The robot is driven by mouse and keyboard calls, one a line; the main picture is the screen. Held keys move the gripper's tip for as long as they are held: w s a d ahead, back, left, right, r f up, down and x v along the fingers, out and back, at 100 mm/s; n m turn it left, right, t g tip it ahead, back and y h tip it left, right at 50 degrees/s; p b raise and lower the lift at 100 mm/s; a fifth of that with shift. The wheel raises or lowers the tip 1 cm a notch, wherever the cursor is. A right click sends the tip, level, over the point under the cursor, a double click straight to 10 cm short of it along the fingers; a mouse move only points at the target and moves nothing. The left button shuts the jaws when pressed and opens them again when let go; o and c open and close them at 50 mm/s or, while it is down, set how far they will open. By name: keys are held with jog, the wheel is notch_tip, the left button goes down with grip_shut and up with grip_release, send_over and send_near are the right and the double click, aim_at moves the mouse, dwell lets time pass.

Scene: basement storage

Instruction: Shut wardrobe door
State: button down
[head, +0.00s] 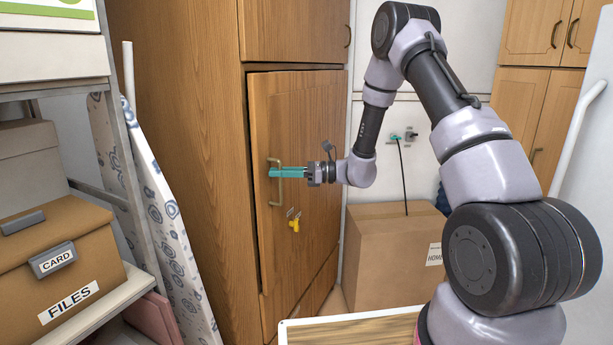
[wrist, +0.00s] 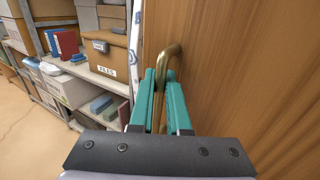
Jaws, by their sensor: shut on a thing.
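The wooden wardrobe (head: 200,150) stands left of centre in the head view. Its lower door (head: 310,120) looks slightly ajar, with a dark gap along its left and top edges. A brass handle (head: 276,195) sits near the door's left edge. My gripper (head: 272,172) has its teal fingers at this handle. In the wrist view the fingers (wrist: 161,85) are on either side of the brass handle (wrist: 167,62), shut on it. The door surface (wrist: 240,70) fills the right side of that view. A yellow key tag (head: 295,225) hangs below the handle.
A shelf with file boxes (head: 60,250) and a patterned ironing board (head: 165,215) stand left of the wardrobe. A cardboard box (head: 385,250) stands on the floor right of the door. A wood-topped surface (head: 350,330) is at the bottom.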

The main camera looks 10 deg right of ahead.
jog(key=shift+w+a, duration=0.55)
jog(key=shift+w, duration=0.05)
jog(key=shift+a+r, duration=0.15)
jog(key=shift+a, duration=0.25)
jog(key=c, duration=0.9)
grip_release()
jog(key=shift+a, duration=0.1)
jog(key=shift+w+d, duration=0.15)
jog(key=shift+d, duration=0.35)
jog(key=s+d, duration=0.1)
jog(key=d, duration=0.9)
jog(key=shift+s, duration=0.4)
